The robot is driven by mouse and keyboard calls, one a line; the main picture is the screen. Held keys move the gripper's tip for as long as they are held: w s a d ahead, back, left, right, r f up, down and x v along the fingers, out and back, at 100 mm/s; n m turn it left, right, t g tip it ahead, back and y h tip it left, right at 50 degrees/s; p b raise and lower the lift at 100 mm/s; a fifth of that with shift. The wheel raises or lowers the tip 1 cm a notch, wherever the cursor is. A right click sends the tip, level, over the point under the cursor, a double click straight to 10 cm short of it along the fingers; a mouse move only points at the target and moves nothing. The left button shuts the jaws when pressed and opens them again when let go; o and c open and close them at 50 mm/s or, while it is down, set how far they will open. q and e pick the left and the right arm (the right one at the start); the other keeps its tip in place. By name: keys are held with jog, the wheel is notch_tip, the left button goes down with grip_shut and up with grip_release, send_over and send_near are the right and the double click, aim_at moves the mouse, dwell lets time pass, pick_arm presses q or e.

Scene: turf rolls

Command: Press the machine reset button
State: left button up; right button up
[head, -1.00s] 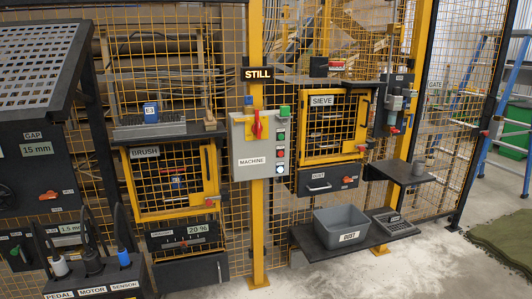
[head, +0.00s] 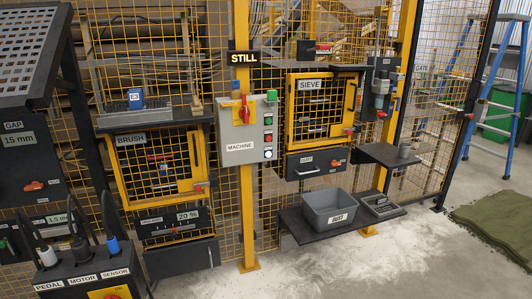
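The grey machine control box (head: 228,133), labelled MACHINE, is fixed to a yellow post in the middle of the head view. A red rotary handle on a yellow plate (head: 242,111) is on its upper part. A column of small buttons (head: 268,137) runs down its right side. The lowest button (head: 268,154) looks pale or whitish. The small labels by the buttons are too small to read, so I cannot tell which one is marked reset. A sign above the box reads STILL (head: 243,58). Neither of my grippers is in view.
Mesh fencing and the BRUSH door (head: 158,170) stand left, the SIEVE door (head: 318,108) right. A grey bin (head: 328,207) sits on a low shelf (head: 292,229) jutting out below. A pedal-motor-sensor box (head: 90,272) is front left. Dusty floor lies open at front right.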

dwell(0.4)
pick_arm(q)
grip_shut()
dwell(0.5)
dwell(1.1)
